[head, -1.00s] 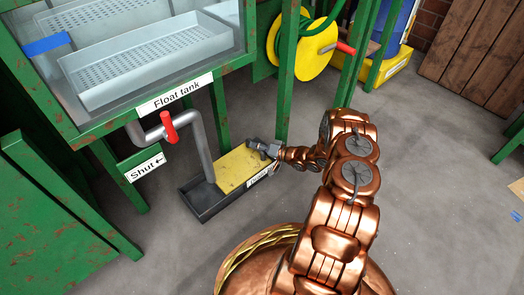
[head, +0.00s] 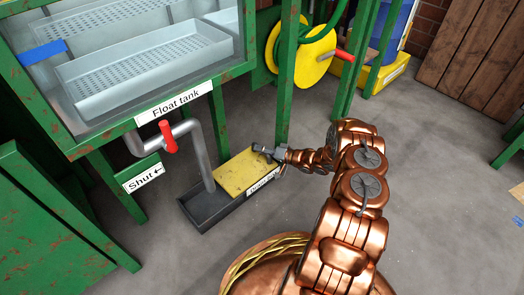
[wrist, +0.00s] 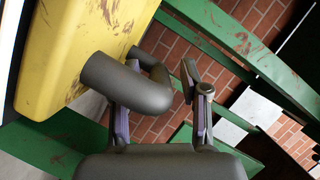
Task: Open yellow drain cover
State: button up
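The yellow drain cover (head: 243,174), stained with rust, lies on the dark grey drain trough (head: 205,209) on the floor. The trough's near-left end is uncovered around the pipe. My gripper (head: 268,151) is at the cover's far right end. In the wrist view the cover (wrist: 75,45) fills the upper left, and its dark grey bent handle (wrist: 130,87) sticks out towards my gripper (wrist: 165,105). My fingers stand apart; the handle overlaps the left finger and reaches towards the gap. A space shows between handle and right finger. Whether the handle touches a finger I cannot tell.
The float tank (head: 145,75) stands on a green frame above. A grey pipe (head: 198,150) with a red valve handle (head: 168,137) runs down into the trough, beside a "Shut" sign (head: 143,178). A green post (head: 286,75) stands behind my gripper. The floor at right is clear.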

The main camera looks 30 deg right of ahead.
jog(key=v, duration=1.2)
dwell(0.6)
